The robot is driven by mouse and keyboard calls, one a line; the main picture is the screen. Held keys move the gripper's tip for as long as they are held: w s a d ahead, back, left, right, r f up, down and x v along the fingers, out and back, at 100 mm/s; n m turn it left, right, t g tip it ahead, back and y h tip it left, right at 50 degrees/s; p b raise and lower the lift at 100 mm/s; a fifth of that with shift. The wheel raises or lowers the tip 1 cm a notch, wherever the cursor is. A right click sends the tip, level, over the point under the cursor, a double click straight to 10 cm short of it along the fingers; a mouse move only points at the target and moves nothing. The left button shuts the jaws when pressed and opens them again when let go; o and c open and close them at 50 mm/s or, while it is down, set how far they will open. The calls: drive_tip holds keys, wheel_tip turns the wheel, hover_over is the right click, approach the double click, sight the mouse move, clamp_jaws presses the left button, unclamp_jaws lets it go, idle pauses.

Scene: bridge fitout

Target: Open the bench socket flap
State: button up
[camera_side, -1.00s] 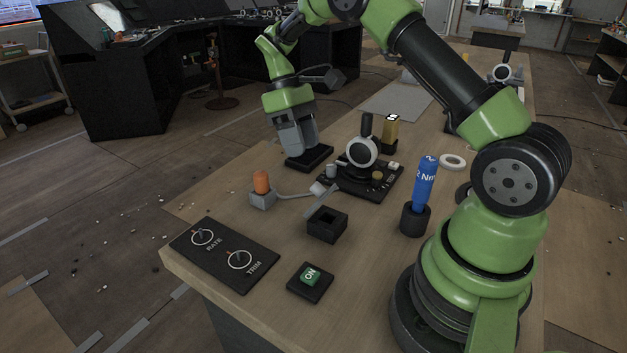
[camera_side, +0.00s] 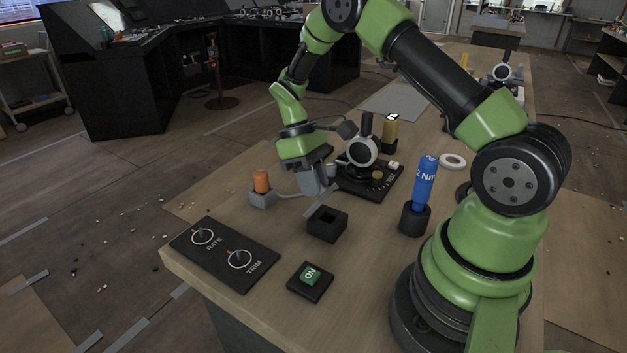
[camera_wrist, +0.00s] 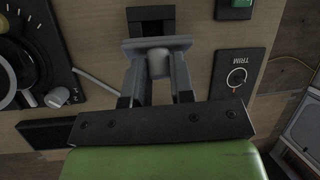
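The bench socket is a small black box (camera_side: 327,225) on the bench, with a grey flap (camera_side: 321,211) tilted up at its far edge. In the wrist view the flap (camera_wrist: 157,43) is a grey plate across the black socket (camera_wrist: 150,20). My gripper (camera_side: 322,190) is low, just behind the flap. In the wrist view my gripper's fingers (camera_wrist: 158,70) stand on both sides of a pale round knob-like end (camera_wrist: 158,62), close to the flap. Whether they touch it, or whether it belongs to the flap, I cannot tell.
A grey cable runs from the orange-topped holder (camera_side: 261,188) towards my gripper. A dial panel (camera_side: 368,180) stands behind to the right.

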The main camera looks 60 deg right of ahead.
clamp_jaws()
drive_tip(key=shift+w, duration=0.1)
drive_tip(key=g, duration=0.1)
drive_tip(key=w+g, duration=0.2)
drive_tip(key=g, duration=0.1)
drive_tip(key=shift+w+d+f, duration=0.1)
drive_tip(key=shift+w+f, duration=0.05)
drive_tip(key=shift+f, duration=0.1)
idle(0.4)
drive_tip(key=o, duration=0.6)
unclamp_jaws()
drive_tip(key=shift+o, duration=0.2)
drive_tip(key=shift+r, duration=0.1)
